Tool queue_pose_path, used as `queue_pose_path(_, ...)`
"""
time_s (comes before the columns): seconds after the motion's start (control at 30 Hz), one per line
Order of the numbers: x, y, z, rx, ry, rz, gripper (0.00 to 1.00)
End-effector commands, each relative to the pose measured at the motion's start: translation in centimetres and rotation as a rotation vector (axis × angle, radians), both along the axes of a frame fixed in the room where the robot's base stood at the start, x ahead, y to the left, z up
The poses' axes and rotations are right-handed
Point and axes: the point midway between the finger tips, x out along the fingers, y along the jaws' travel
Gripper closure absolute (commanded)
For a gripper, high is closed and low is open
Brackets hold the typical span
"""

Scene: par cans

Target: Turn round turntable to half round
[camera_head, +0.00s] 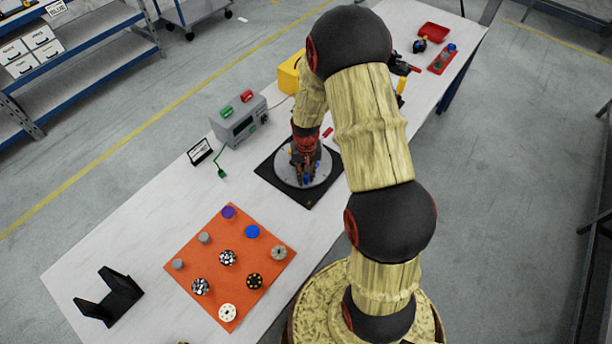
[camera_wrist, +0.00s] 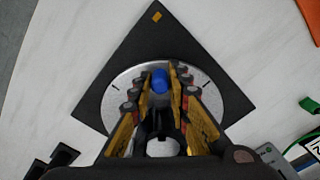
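The turntable is a grey round disc (camera_head: 324,170) on a black square base (camera_head: 270,172) near the middle of the table. In the wrist view the disc (camera_wrist: 212,100) shows dark marks near its left and right edges. A blue knob (camera_wrist: 160,80) stands on the disc, and a bit of it shows in the head view (camera_head: 306,180). My gripper (camera_wrist: 160,76) points down over the disc, its two fingers apart, one on each side of the blue knob. A slim gap shows between knob and fingers; I cannot tell whether they touch. My gripper hides part of the disc.
An orange mat (camera_head: 210,262) with several round pieces lies front left. A grey instrument box (camera_head: 240,120) and a small sign (camera_head: 200,151) stand behind left. A black bracket (camera_head: 108,297) is at the far left end. A red tray (camera_head: 433,31) lies at the far right end.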

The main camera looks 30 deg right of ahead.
Motion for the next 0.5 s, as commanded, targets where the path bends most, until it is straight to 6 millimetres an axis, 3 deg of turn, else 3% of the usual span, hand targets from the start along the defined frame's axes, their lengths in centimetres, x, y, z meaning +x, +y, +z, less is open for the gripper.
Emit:
queue_pose_path(0.27, -0.01, 0.0, 0.01, 0.0, 0.0, 0.0, 1.0)
queue_pose_path(0.5, -0.01, 0.0, 0.01, 0.0, 0.0, 0.0, 1.0)
